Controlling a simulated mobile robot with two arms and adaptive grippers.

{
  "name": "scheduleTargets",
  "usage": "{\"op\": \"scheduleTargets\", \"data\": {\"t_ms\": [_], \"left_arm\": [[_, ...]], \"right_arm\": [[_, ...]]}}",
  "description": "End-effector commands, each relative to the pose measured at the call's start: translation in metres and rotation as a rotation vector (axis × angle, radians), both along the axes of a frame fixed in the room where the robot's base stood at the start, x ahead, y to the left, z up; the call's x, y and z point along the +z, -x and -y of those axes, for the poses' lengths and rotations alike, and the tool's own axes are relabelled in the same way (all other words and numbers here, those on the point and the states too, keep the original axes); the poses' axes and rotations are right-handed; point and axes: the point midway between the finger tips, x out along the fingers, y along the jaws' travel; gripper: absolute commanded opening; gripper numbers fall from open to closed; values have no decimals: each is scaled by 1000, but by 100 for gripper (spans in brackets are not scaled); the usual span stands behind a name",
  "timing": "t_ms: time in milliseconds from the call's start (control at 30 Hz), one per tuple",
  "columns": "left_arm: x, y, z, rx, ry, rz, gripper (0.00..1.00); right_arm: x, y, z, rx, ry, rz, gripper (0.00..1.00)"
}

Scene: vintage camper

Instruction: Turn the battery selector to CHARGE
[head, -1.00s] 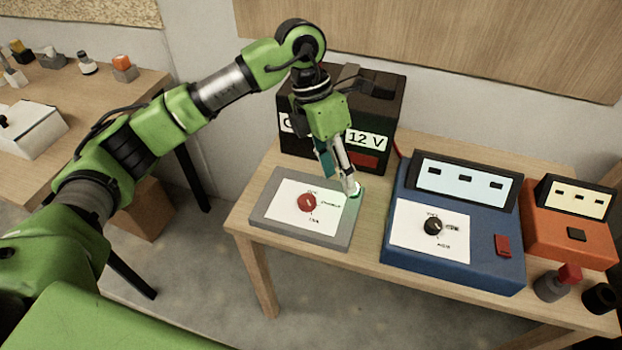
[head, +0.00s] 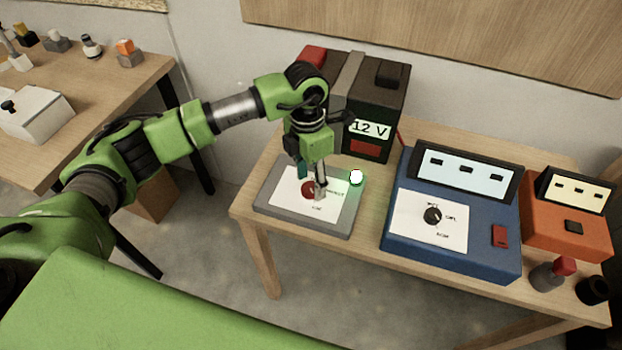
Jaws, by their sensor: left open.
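The battery selector is a red round knob (head: 308,190) on a white label plate on a grey panel (head: 268,205), which lies on the wooden table. My left gripper (head: 314,189) is over the knob, its fingers pointing down, and partly covers the knob and the label. It is open. I cannot tell whether the fingers touch the knob, and the knob's pointer is hard to read. A small lamp (head: 356,177) glows white-green at the panel's right corner. My right gripper is not in view.
A black 12 V battery (head: 385,110) stands behind the panel. A blue box (head: 480,262) with a black knob (head: 432,215) is to the right, then an orange box (head: 560,235). A second table (head: 120,80) is at the left.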

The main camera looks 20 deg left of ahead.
Motion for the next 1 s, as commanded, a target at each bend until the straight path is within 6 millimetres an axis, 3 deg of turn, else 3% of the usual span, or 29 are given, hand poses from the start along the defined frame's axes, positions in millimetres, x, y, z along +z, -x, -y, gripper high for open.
{"op": "scheduleTargets", "data": {"t_ms": [167,433,600,1000], "left_arm": [[-11,1,1,-2,1,-1,46],[-12,1,1,-2,1,1,46],[-12,1,1,-1,1,1,8],[-12,0,0,50,0,1,8]], "right_arm": [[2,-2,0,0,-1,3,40],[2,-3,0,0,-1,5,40],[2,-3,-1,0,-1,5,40],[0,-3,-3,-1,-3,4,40]]}}
